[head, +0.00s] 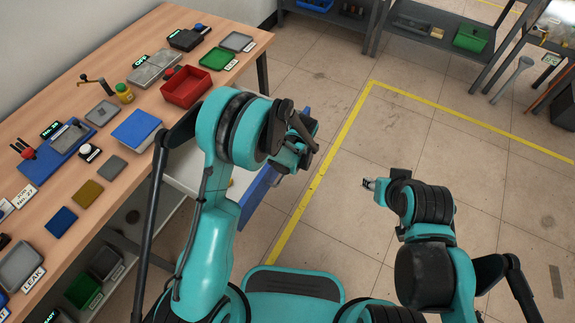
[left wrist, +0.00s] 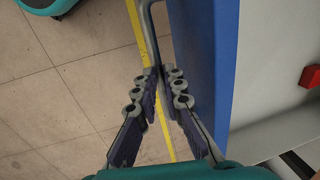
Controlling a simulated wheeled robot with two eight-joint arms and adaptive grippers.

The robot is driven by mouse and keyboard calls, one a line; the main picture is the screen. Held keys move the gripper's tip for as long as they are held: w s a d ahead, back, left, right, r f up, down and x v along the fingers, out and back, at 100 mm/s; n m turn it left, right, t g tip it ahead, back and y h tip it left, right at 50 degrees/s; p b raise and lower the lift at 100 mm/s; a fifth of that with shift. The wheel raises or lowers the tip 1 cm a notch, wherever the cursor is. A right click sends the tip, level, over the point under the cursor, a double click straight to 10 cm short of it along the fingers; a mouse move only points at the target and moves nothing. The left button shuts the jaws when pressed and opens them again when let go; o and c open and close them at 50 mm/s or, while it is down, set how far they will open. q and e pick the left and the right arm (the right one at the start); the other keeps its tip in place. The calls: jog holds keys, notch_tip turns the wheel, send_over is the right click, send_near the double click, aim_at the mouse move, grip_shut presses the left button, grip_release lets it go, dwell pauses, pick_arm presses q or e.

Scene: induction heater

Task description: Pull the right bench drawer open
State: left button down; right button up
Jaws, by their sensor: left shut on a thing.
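The right bench drawer stands pulled out from the bench, its blue front (head: 262,186) partly behind my left arm in the head view. Its pale inside (head: 184,178) shows to the left of that arm. In the left wrist view the blue front (left wrist: 205,60) runs down the picture, with a grey bar handle (left wrist: 147,22) on its outer side. My left gripper (left wrist: 159,84) is shut on the handle, its fingers on either side of the bar. In the head view my arm mostly hides this grip. My right gripper (head: 369,184) hangs over open floor, away from the drawer; its fingers are too small to judge.
The wooden bench top (head: 150,205) holds several trays and tools, including a red bin (head: 187,88). A red item (left wrist: 310,76) shows beyond the drawer front in the left wrist view. Tiled floor with a yellow line (head: 322,165) lies clear to the right.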

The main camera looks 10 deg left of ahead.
pick_arm(q)
jog(key=c, duration=1.6)
grip_release()
notch_tip(320, 180, up, 12)
jog(key=d, duration=0.2)
jog(key=shift+s, duration=0.4)
jog(key=shift+f, duration=0.1)
jog(key=s+a+r+n+t+h, duration=0.2)
jog(key=s+a+r+t, duration=0.1)
jog(key=s+a+r, duration=0.65)
jog(key=s+a+r+n+t, duration=0.2)
jog(key=s+a+r+t, duration=0.1)
jog(key=s, duration=0.4)
jog(key=shift+a+r, duration=0.5)
jog(key=shift+a, duration=0.15)
